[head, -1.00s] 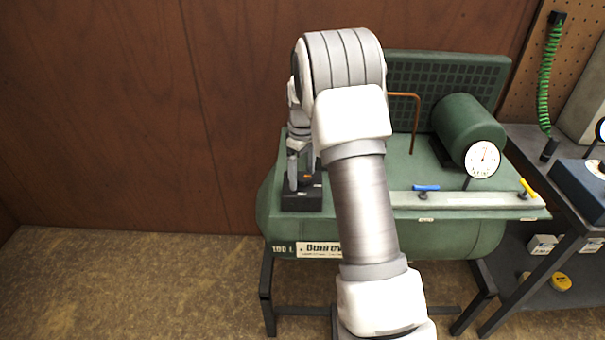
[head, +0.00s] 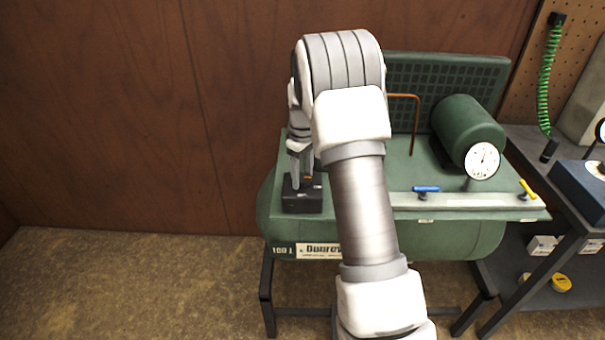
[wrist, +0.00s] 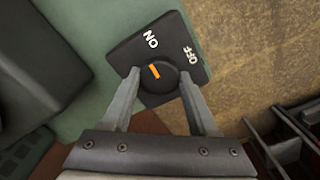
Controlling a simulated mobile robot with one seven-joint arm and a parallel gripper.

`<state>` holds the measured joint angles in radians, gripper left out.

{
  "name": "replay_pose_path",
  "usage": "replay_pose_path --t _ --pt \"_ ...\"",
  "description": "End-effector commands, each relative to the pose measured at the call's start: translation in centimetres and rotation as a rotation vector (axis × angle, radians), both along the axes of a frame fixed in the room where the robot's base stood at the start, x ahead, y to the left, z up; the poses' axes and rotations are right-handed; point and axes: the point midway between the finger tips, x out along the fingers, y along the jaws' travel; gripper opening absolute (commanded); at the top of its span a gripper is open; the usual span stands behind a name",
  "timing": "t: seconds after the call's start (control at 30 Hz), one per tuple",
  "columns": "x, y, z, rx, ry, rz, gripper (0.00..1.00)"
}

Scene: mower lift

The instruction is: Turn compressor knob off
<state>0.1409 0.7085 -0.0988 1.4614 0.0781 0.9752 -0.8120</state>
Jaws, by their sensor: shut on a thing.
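The compressor's black switch box (wrist: 200,68) fills the upper middle of the wrist view, with white ON and OFF labels. Its round black knob (wrist: 160,82) has an orange mark that points roughly toward ON, away from OFF. My gripper (wrist: 159,75) has one finger on each side of the knob and is shut on it. In the head view, the switch box (head: 302,202) sits at the left end of the green compressor (head: 400,235), with my gripper (head: 302,180) reaching down onto it. My arm hides part of the compressor there.
A pressure gauge (head: 482,160), a blue-handled valve (head: 426,189) and a yellow-handled valve (head: 528,189) are on the compressor's right side. A dark workbench (head: 545,160) stands at the right. The floor (head: 120,285) at the left is clear.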

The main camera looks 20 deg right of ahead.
Motion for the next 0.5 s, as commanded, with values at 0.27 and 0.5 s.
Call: replay_pose_path --t 0.27,0.5 --pt "-0.02 -0.04 0.14 -0.001 0.002 -0.159 0.04" --pt "-0.03 -0.02 0.16 -0.001 0.002 -0.379 0.04"
